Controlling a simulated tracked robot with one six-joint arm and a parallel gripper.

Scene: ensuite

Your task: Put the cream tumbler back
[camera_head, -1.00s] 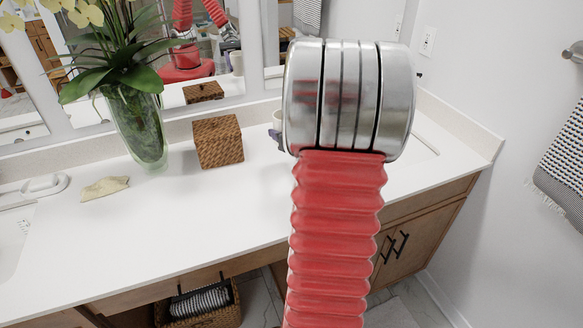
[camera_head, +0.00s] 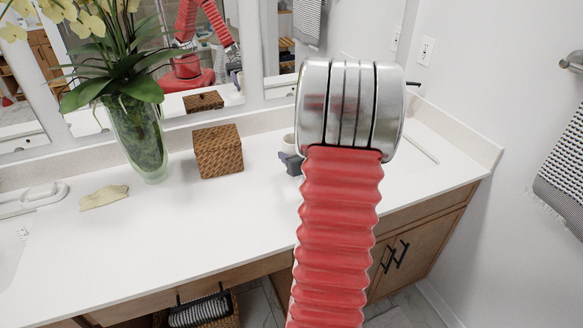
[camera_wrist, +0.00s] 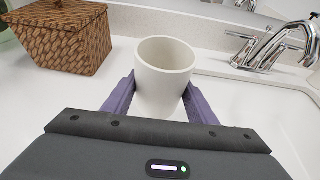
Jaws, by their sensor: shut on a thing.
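The cream tumbler (camera_wrist: 165,78) stands upright between the two purple fingers of my gripper (camera_wrist: 160,100) in the wrist view. The fingers press on its left and right sides. In the head view only a small part of the tumbler (camera_head: 289,139) shows, left of my wrist, with part of my gripper (camera_head: 291,162) beside it. My arm hides the rest. The tumbler is over the white counter (camera_head: 180,225). I cannot tell whether its base touches the counter, since my gripper hides it.
A woven box (camera_head: 218,151) stands left of the tumbler. A glass vase with an orchid (camera_head: 138,135) is further left, near a beige cloth (camera_head: 104,197). A chrome faucet (camera_wrist: 275,45) and sink lie to the right. A mirror is behind. The front counter is clear.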

